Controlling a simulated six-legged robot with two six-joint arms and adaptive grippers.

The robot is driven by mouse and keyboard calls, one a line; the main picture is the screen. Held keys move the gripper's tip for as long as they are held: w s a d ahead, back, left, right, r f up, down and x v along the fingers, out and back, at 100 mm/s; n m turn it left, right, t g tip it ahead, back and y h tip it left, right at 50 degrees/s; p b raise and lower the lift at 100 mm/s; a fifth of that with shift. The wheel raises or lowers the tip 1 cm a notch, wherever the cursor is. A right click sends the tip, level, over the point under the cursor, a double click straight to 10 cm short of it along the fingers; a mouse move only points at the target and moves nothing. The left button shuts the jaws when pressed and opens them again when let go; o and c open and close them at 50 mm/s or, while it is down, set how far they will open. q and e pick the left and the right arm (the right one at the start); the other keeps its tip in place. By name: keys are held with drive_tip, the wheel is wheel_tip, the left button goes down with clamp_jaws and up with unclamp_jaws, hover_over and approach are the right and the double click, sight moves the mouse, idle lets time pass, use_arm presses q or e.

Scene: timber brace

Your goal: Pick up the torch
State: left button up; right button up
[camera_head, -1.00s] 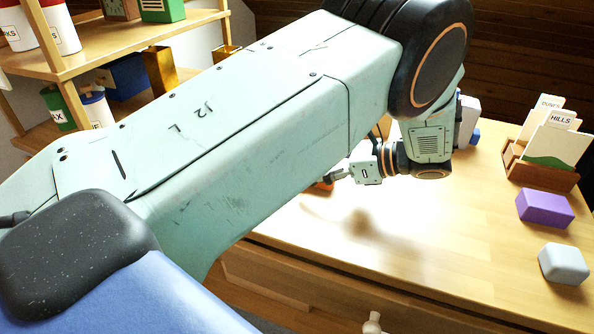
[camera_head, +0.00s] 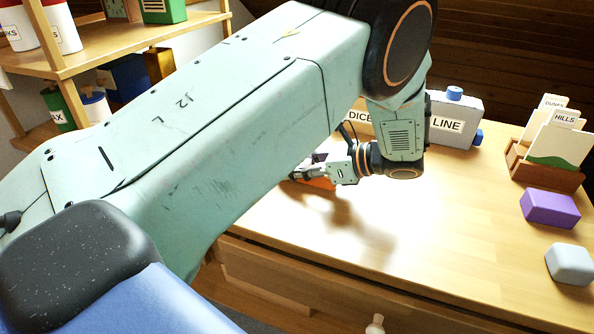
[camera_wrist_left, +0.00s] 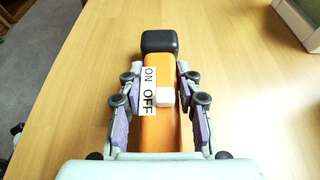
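The torch (camera_wrist_left: 161,110) has an orange body, a black head, a white switch and an ON/OFF label. It lies on the wooden table in the left wrist view, its head pointing away. My left gripper (camera_wrist_left: 160,68) is open, with one finger along each side of the torch. Narrow gaps seem to show between the fingers and the body. In the head view only a bit of the orange torch (camera_head: 320,184) shows beside my left gripper (camera_head: 298,176); my arm hides much of that area. My right gripper is in neither view.
A grey box marked LINE (camera_head: 455,118) and a partly hidden DICE label (camera_head: 360,117) stand behind my arm. A card holder (camera_head: 540,168), a purple block (camera_head: 549,208) and a grey block (camera_head: 569,264) sit at right. Shelves (camera_head: 95,60) stand at left. The table's front middle is clear.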

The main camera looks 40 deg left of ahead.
use_arm(q)
clamp_jaws()
